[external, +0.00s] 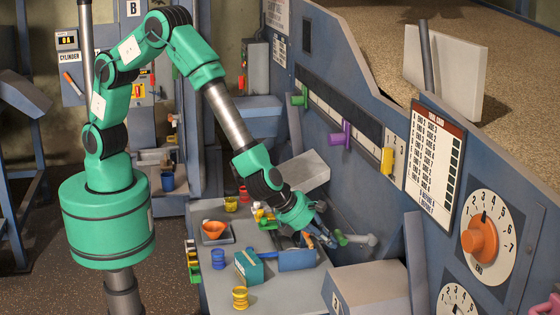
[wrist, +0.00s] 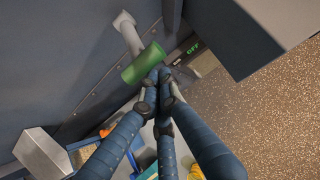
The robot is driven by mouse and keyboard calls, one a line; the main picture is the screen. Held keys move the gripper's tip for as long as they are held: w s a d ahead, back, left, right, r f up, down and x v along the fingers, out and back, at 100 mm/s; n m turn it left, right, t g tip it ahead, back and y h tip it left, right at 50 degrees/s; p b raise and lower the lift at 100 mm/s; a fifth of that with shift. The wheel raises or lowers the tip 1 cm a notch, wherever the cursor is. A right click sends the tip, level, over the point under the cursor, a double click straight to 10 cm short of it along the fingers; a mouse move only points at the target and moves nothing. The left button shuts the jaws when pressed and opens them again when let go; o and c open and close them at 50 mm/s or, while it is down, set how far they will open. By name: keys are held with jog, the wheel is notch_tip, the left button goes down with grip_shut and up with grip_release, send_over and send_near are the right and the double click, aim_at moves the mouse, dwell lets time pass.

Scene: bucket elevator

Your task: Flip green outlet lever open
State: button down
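The green outlet lever is a green cylindrical handle (wrist: 144,63) on a pale grey stem (wrist: 126,32) at the blue wall. In the external view, the green handle (external: 341,238) shows low on the machine's side, with its grey stem to the right. My gripper (wrist: 163,84) has its dark blue fingers drawn together, with no object visible between the tips. The tips are right beside the handle's lower right end; I cannot tell whether they touch it. In the external view my gripper (external: 322,236) points toward the handle from the left.
A label ending in "OFF" (wrist: 192,48) is near the lever. A grey box (external: 367,292) stands in front below, and a grey chute (external: 303,170) is behind my wrist. The bench (external: 217,293) holds cups, a teal box (external: 248,266) and an orange funnel (external: 214,229).

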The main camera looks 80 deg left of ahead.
jog(key=shift+w+r+p, duration=0.2)
jog(key=shift+r+p, duration=0.35)
jog(key=shift+r, duration=0.15)
jog(key=shift+w+r+p, duration=0.2)
jog(key=shift+r+p, duration=0.35)
jog(key=shift+r, duration=0.15)
jog(key=shift+w+r+p, duration=0.2)
jog(key=shift+w+r, duration=0.1)
jog(key=shift+r, duration=0.35)
jog(key=shift+w+r+p, duration=0.2)
jog(key=shift+w+r, duration=0.1)
jog(key=shift+r, duration=0.3)
jog(key=shift+w+d+r, duration=0.1)
jog(key=shift+d+r, duration=0.05)
jog(key=shift+r, duration=0.05)
jog(key=s+f+b, duration=0.4)
jog(key=s+r+p, duration=0.1)
jog(key=s+r, duration=0.2)
jog(key=r, duration=0.6)
jog(key=shift+s+a+r, duration=0.2)
jog(key=shift+r, duration=0.05)
